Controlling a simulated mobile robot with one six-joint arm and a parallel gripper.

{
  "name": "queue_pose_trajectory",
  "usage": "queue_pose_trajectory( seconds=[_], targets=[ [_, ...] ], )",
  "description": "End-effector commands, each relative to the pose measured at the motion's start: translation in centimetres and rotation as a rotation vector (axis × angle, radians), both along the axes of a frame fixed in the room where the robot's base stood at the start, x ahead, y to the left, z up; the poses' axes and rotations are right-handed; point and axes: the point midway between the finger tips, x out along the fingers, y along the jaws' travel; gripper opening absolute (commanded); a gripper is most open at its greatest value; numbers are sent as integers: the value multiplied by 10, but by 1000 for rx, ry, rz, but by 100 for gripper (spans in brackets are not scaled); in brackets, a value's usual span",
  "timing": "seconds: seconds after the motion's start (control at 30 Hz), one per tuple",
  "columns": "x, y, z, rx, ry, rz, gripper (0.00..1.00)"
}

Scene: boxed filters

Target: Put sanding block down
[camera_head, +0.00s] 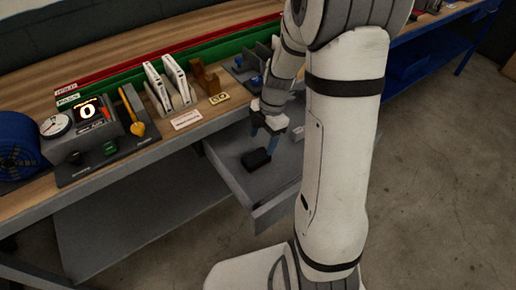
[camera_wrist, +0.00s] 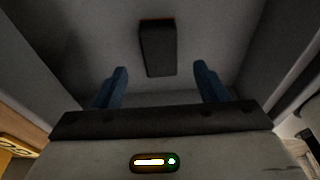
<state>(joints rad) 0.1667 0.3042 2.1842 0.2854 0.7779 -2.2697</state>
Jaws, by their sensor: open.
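The sanding block (camera_head: 256,160) is a small dark block lying on the floor of the open grey drawer (camera_head: 235,178). In the wrist view the block (camera_wrist: 157,50) shows ahead of the fingertips, roughly between their lines, with a thin orange-brown edge at its far end. My gripper (camera_head: 266,147) hangs over the drawer, just behind the block in the head view. Its two blue fingers (camera_wrist: 160,73) are spread wide with nothing between them. The fingers appear apart from the block.
The drawer's walls surround the gripper closely. The drawer floor around the block looks clear.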

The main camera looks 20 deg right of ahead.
Motion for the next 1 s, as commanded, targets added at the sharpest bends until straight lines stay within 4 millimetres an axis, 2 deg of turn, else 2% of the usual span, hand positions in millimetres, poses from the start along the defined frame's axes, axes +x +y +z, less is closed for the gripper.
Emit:
queue_pose_trajectory(
  seconds=[0.03,0.2,0.4,0.53,0.67,1.0],
  targets=[
    [2,-3,13,-1,-6,-1,66],
    [4,-10,43,-1,-3,-1,66],
    [4,-13,61,-2,-1,-8,66],
    [-4,-10,72,-21,6,-96,66],
    [-22,-4,90,-61,15,-319,66],
    [-86,12,131,-114,14,-1096,66]
  ],
)
